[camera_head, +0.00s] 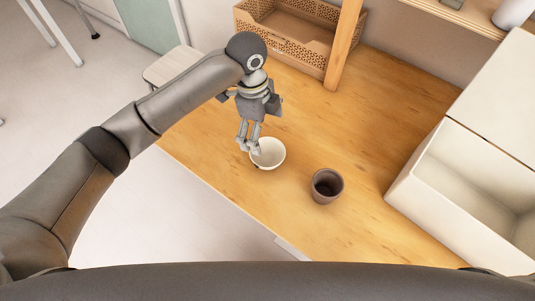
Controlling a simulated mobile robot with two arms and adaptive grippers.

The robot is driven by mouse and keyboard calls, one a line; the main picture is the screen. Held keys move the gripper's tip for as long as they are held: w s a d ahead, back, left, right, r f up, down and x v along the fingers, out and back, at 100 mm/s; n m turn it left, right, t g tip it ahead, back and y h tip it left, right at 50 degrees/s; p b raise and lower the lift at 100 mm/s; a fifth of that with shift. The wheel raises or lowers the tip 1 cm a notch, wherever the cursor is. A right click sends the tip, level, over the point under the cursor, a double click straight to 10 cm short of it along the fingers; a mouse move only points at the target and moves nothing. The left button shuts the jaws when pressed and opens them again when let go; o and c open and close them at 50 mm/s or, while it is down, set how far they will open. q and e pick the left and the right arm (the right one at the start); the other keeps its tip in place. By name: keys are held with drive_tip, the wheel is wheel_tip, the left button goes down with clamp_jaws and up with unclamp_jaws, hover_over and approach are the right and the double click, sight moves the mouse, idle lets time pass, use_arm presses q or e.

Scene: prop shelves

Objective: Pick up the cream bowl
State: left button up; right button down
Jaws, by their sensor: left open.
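The cream bowl (270,155) stands upright on the wooden tabletop (345,135), near its left edge. It looks empty inside. My left gripper (249,147) points down at the left part of the bowl's rim. Its fingers are open and overlap the rim in the picture. I cannot tell whether they touch the bowl. My right gripper is not in view.
A dark brown cup (326,186) stands to the right of the bowl, a short gap away. A white open box (432,180) fills the right side. A perforated tan crate (285,47) and a wooden post (343,48) stand at the back.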

use_arm(q)
hover_over(269, 159)
drive_tip(key=a, duration=0.1)
drive_tip(key=f, duration=0.2)
drive_tip(key=w+f, duration=0.1)
drive_tip(key=f, duration=0.1)
drive_tip(key=shift+f, duration=0.15)
drive_tip(key=f, duration=0.1)
drive_tip(key=f+p, duration=0.1)
drive_tip(key=f, duration=0.2)
drive_tip(key=shift+s+d+f+p, duration=0.1)
drive_tip(key=shift+s+d+p, duration=0.2)
drive_tip(key=shift+s, duration=0.1)
drive_tip(key=shift+f, duration=0.45)
drive_tip(key=c, duration=0.9)
drive_tip(key=shift+r, duration=0.1)
